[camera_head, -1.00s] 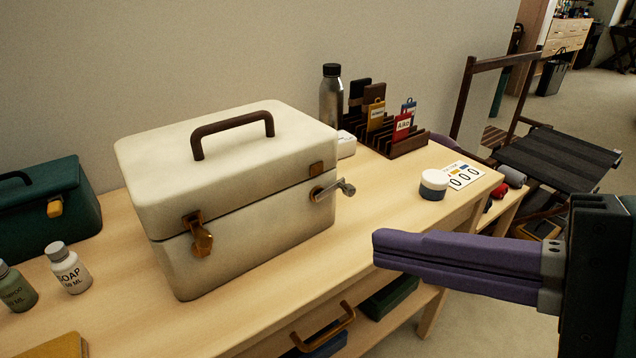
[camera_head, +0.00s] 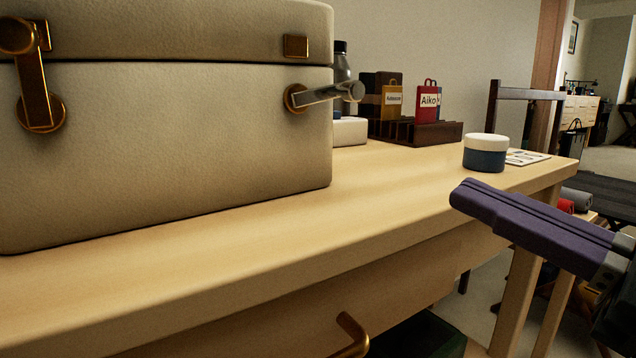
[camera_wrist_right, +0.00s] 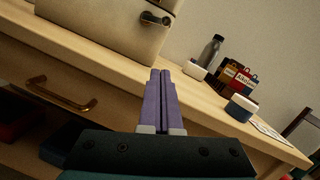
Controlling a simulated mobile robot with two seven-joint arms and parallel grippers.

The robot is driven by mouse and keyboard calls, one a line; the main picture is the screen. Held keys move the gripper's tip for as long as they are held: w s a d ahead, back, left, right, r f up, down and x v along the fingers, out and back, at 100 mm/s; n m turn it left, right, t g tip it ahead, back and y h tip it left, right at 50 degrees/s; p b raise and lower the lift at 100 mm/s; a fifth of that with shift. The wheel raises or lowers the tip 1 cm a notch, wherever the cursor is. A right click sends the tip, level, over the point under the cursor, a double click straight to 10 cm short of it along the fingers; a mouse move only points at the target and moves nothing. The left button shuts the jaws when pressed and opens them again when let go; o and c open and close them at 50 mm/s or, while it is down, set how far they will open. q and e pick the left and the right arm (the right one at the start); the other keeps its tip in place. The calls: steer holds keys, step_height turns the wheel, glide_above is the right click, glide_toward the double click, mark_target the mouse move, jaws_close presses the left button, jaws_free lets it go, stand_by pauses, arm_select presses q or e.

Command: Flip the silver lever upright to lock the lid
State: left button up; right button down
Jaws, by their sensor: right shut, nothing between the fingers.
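The cream case (camera_head: 190,150) stands on the wooden table with its lid down. The silver lever (camera_head: 328,94) sits on a brass pivot at the right end of the case's front, sticking out to the right and tilted slightly upward. My left gripper is not in view.
A blue and white jar (camera_head: 485,153) and a card stand at the table's right end. A dark rack (camera_head: 420,131) with name tags, a white box (camera_head: 350,131) and a bottle are behind the lever. The table front (camera_head: 300,262) before the case is clear.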

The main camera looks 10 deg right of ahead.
mark_target(387, 201)
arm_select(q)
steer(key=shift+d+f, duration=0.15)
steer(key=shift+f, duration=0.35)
arm_select(e)
steer(key=shift+w+d+f+m, duration=0.2)
steer(key=shift+d+f+m, duration=0.05)
steer(key=shift+f+m, duration=0.15)
steer(key=shift+s, duration=0.1)
steer(key=x, duration=1)
steer(key=shift+r, duration=0.15)
steer(key=r, duration=0.1)
steer(key=a+r+p, duration=0.1)
steer(key=shift+r+p, duration=0.3)
steer(key=shift+s+a+r, duration=0.15)
steer(key=shift+r, duration=0.4)
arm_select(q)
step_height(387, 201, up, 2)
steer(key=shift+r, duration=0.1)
